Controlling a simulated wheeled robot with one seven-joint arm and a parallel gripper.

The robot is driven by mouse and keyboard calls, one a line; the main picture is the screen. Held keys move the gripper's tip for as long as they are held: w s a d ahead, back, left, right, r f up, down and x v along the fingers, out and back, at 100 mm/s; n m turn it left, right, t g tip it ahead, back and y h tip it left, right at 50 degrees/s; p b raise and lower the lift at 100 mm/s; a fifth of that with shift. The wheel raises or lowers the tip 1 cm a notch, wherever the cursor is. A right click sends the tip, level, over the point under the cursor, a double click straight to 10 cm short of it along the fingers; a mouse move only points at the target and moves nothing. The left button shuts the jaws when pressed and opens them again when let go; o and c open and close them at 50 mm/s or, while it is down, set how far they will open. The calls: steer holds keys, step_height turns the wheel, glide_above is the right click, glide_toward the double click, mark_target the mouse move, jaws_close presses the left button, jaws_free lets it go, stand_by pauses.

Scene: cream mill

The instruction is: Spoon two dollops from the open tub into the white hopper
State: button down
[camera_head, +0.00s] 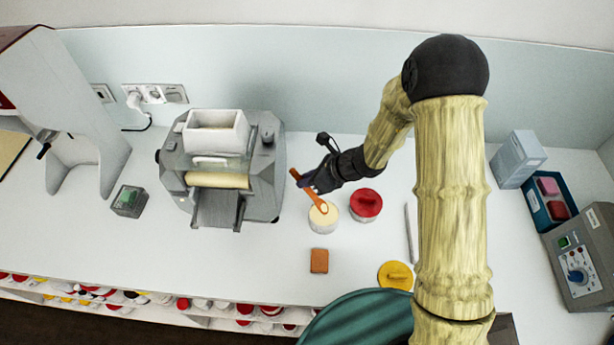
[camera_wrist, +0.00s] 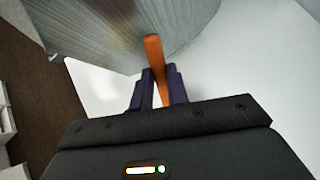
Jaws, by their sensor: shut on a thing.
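My gripper (camera_head: 307,182) is shut on an orange spoon (camera_head: 314,194), with the arm reaching in from the right. The spoon's bowl end is at the open tub (camera_head: 324,219), a small white tub with cream-coloured contents. I cannot tell whether the bowl touches the contents. In the wrist view, the spoon's orange handle (camera_wrist: 154,58) stands between the dark purple fingers of my gripper (camera_wrist: 160,80); its bowl is hidden there. The white hopper (camera_head: 216,131) is an open rectangular box on top of the grey mill (camera_head: 265,170), left of my gripper.
A red-lidded tub (camera_head: 366,204) stands right of the open tub. A brown block (camera_head: 319,261) and a yellow lid (camera_head: 395,275) lie in front. A green-buttoned box (camera_head: 129,200) is left of the mill. Grey control box (camera_head: 590,258) and blue tray (camera_head: 550,199) are far right.

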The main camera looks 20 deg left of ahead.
steer(key=shift+f+b, duration=1.65)
steer(key=shift+b, duration=0.05)
steer(key=shift+r, duration=0.15)
steer(key=shift+w+r+p, duration=0.1)
steer(key=shift+r+p, duration=1)
steer(key=shift+r, duration=0.3)
steer(key=shift+s+r+p, duration=0.2)
steer(key=shift+r+p, duration=0.3)
steer(key=shift+r, duration=0.25)
steer(key=shift+r+p, duration=0.45)
steer(key=shift+r, duration=0.15)
steer(key=shift+w, duration=0.1)
step_height(320, 180, up, 7)
steer(key=p, duration=0.3)
steer(key=shift+p, duration=0.4)
